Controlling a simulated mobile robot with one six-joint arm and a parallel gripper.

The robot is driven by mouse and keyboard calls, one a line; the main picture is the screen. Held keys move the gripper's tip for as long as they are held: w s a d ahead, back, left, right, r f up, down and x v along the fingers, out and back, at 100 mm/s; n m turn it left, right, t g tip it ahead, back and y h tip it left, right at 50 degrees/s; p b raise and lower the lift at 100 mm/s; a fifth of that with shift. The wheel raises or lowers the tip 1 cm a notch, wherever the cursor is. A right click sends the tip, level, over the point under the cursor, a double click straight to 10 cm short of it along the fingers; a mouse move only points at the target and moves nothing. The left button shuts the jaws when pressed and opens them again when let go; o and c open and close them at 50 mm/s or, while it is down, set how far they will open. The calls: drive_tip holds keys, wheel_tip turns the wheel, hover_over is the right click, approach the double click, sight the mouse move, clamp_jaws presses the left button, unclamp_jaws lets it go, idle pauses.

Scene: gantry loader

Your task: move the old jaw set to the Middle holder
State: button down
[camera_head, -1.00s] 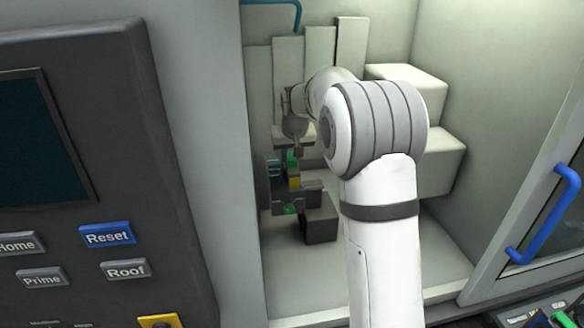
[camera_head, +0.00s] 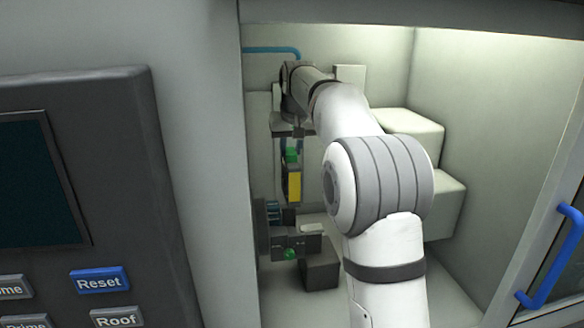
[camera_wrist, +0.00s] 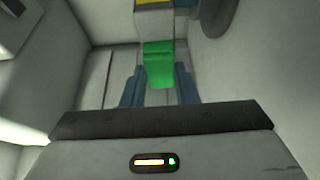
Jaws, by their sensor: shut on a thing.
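The old jaw set (camera_head: 294,187), a dark piece with a yellow face and a green top, hangs upright below my gripper (camera_head: 292,147) in the head view. My gripper is shut on its green top, which shows between the blue fingers (camera_wrist: 158,84) in the wrist view. The yellow part of the jaw set (camera_wrist: 153,3) shows at that view's top edge. The jaw set hangs above the dark chuck (camera_head: 262,228) and appears clear of it. I cannot make out a Middle holder in either view.
A dark bracket with a green spot (camera_head: 290,253) sits at the chuck, with a dark block (camera_head: 320,273) beside it. White stepped blocks (camera_head: 432,205) line the right inner wall. A blue-handled door (camera_head: 552,255) stands at right, and a button panel (camera_head: 100,281) at left.

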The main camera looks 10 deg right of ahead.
drive_tip(key=shift+r+p, duration=0.3)
drive_tip(key=shift+r, duration=1.3)
drive_tip(key=shift+r+p, duration=2.3)
drive_tip(key=shift+p, duration=0.05)
